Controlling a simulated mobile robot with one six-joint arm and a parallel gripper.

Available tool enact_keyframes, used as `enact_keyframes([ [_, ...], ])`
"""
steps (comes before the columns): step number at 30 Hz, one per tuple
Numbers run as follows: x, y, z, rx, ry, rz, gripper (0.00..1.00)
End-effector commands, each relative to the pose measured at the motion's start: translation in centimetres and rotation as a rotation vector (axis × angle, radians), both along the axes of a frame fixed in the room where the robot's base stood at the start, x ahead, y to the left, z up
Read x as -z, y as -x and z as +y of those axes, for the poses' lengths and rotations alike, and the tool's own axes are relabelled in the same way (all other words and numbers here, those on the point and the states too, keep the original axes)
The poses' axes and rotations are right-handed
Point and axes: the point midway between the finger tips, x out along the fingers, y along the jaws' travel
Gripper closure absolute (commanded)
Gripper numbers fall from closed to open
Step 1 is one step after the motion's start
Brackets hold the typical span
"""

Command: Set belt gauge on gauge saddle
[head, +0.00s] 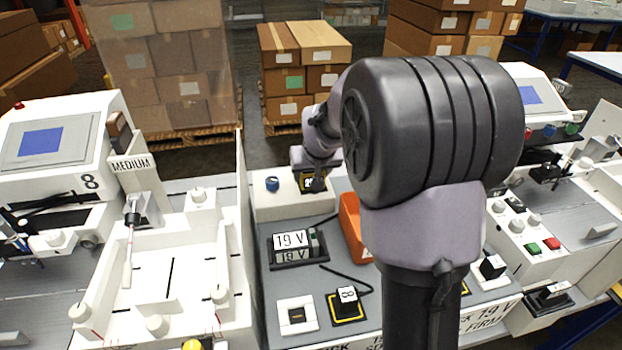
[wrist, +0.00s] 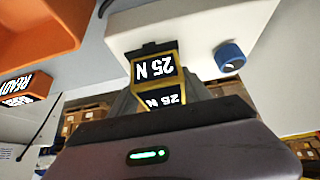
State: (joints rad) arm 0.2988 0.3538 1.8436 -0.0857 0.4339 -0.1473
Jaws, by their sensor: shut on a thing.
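I cannot tell for certain which part is the gauge saddle.
The blue knob (head: 272,184) is close to the gripper. A "19 V" display block (head: 291,246), a white square socket (head: 297,315) and a block marked "8" (head: 346,303) stand on the grey bench. An orange unit (head: 352,226) is partly hidden by my arm. Cables cross the bench.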

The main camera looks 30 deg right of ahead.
Motion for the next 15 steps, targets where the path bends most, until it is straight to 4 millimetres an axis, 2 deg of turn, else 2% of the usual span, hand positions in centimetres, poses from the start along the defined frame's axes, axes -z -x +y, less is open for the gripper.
enact_keyframes([
  [10,0.39,-0.05,0.0,0.0,0.001,-0.003,0.92],
  [11,0.3,-0.03,0.0,0.0,0.001,-0.002,0.38],
  [13,0.24,-0.03,0.0,0.0,0.001,-0.002,0.24],
  [15,0.23,-0.03,0.0,0.0,0.001,-0.002,0.22],
])
